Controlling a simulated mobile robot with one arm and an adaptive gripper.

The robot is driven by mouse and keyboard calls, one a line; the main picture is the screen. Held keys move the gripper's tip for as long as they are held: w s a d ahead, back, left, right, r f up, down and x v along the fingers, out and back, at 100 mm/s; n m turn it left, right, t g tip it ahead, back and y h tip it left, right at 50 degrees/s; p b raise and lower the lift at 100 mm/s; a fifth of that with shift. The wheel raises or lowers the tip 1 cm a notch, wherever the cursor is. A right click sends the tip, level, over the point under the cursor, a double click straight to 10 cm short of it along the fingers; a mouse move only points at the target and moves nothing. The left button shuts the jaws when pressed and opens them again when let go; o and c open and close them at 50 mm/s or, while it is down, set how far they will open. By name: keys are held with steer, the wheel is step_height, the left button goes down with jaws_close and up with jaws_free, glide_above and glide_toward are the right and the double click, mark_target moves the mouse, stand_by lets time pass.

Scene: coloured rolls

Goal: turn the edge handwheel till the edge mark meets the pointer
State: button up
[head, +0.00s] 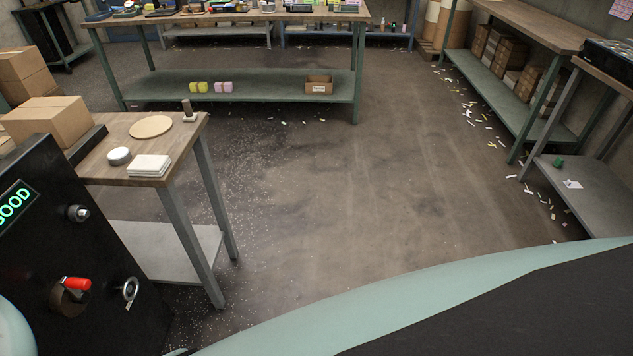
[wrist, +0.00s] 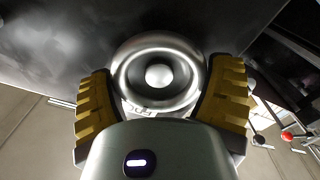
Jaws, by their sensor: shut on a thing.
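A round silver handwheel (wrist: 158,75) with a domed hub fills the middle of the wrist view, in front of a dark panel (wrist: 60,35). My gripper (wrist: 162,90) is shut on it, with one ribbed yellow finger at its left rim and the other at its right rim. A small plate with dark lettering shows just below the wheel, partly hidden by my gripper and too small to read surely. I cannot make out an edge mark or a pointer. My gripper is not in the head view.
The middle floor is open, with scattered scraps.

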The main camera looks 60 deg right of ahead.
steer(key=shift+w+d+m, duration=0.1)
steer(key=shift+d+m, duration=0.05)
steer(key=shift+m, duration=0.15)
steer(key=shift+m, duration=0.6)
steer(key=m+b, duration=0.1)
steer(key=m, duration=0.1)
steer(key=shift+w+d+f+m, duration=0.1)
steer(key=shift+m, duration=0.2)
steer(key=m+b, duration=0.4)
steer(key=shift+d+f+m, duration=0.1)
steer(key=shift+f+m, duration=0.05)
steer(key=shift+m, duration=0.15)
steer(key=m+b, duration=0.5)
steer(key=shift+d+f, duration=0.1)
steer(key=shift+m+b, duration=1.3)
steer(key=shift+m, duration=0.5)
steer(key=o, duration=0.9)
steer(key=shift+r, duration=0.2)
